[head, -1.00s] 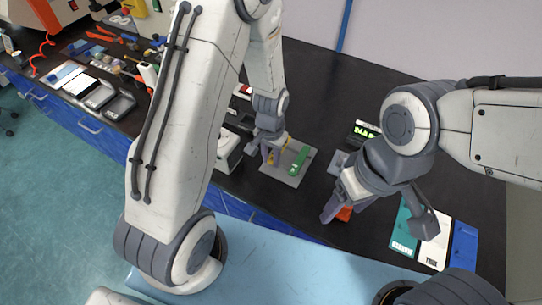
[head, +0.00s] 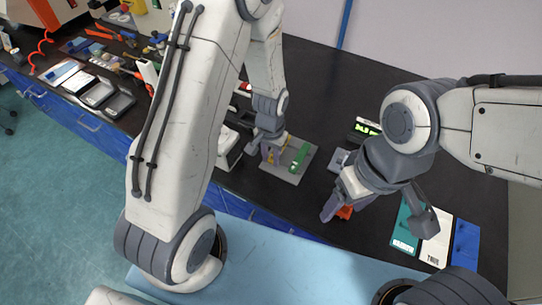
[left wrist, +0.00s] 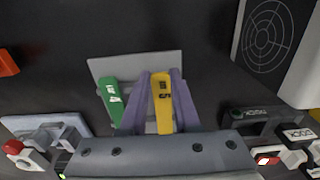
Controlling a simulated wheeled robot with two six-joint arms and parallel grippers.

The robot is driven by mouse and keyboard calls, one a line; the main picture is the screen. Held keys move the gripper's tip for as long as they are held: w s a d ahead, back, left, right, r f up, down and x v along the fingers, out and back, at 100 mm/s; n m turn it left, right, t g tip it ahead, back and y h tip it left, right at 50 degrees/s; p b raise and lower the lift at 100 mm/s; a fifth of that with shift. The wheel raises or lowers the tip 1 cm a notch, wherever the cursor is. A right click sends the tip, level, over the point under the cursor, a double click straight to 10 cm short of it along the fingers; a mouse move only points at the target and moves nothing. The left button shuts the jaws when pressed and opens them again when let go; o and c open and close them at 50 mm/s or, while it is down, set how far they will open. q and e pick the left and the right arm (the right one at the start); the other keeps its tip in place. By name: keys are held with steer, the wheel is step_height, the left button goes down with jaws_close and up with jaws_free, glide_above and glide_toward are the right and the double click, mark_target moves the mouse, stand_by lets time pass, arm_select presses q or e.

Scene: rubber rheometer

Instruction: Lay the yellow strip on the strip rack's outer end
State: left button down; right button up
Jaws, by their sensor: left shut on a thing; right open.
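The strip rack is a flat grey plate (head: 292,177), also in the left wrist view (left wrist: 137,64). A green strip (head: 300,157) lies on it and shows in the left wrist view (left wrist: 115,102). My left gripper (head: 268,158) is shut on the yellow strip (left wrist: 161,92), with one purple finger on each side. My right gripper (head: 345,207) is open near a red-orange object.
The red-orange object (head: 345,212) is partly hidden by my right gripper. Teal, white and blue cards (head: 464,243) lie at the right. A display with green digits (head: 367,127) stands behind. A white device (head: 229,150) is left of the rack. Dark bench behind the rack is clear.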

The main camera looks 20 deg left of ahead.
arm_select(q)
steer(key=c, duration=0.6)
jaws_free()
steer(key=shift+o, duration=0.2)
step_height(320, 180, up, 10)
steer(key=shift+r, duration=0.25)
